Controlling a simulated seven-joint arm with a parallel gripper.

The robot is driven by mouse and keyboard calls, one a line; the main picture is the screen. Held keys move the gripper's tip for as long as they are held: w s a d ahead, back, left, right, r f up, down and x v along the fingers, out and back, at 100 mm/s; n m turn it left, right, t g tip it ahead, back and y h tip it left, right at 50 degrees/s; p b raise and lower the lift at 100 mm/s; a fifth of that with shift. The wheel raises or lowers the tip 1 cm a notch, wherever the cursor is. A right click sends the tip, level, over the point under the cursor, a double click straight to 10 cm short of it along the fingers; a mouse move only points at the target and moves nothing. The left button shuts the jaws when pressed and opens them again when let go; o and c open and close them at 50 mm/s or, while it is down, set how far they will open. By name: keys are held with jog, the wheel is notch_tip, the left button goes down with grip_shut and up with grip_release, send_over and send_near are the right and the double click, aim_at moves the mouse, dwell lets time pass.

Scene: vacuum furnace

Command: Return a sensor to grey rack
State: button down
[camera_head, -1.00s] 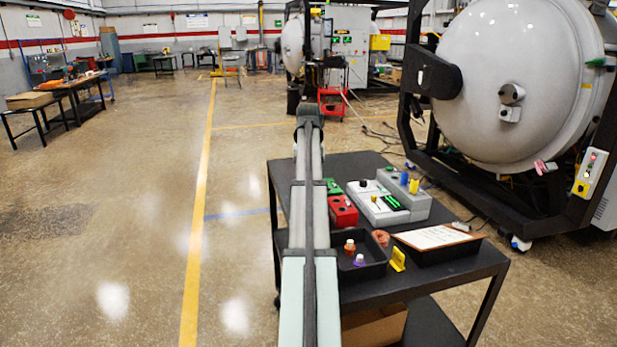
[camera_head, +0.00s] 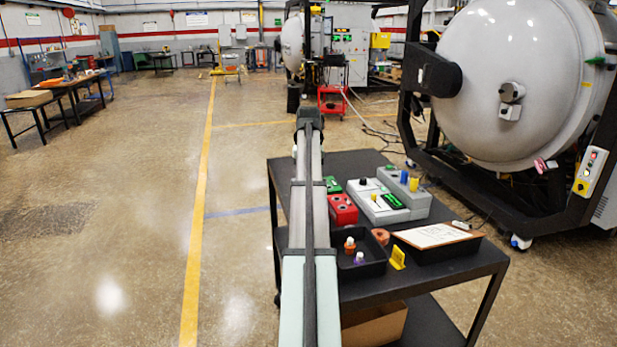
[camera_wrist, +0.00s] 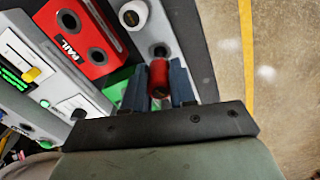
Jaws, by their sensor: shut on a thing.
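My gripper (camera_wrist: 157,90) is shut on a red sensor (camera_wrist: 159,76), a small cylinder between its two blue-grey fingers. In the wrist view the sensor is over or close to the grey rack (camera_wrist: 179,54); I cannot tell whether it touches it. A dark round hole in the rack shows just beyond the sensor. In the head view my arm hides the gripper, the red sensor and this rack.
A red block marked FAIL (camera_wrist: 75,38) is beside the rack. On the cart (camera_head: 352,162) are a green block (camera_head: 332,185), a grey block (camera_head: 420,199) with blue and yellow pieces, a white-topped device (camera_head: 368,204), and a black tray (camera_head: 372,271) holding two small bottles.

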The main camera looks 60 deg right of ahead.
jog(key=shift+f, duration=2)
dwell(1.0)
jog(key=shift+c, duration=2.2)
grip_release()
jog(key=shift+r, duration=0.1)
jog(key=shift+r, duration=2.9)
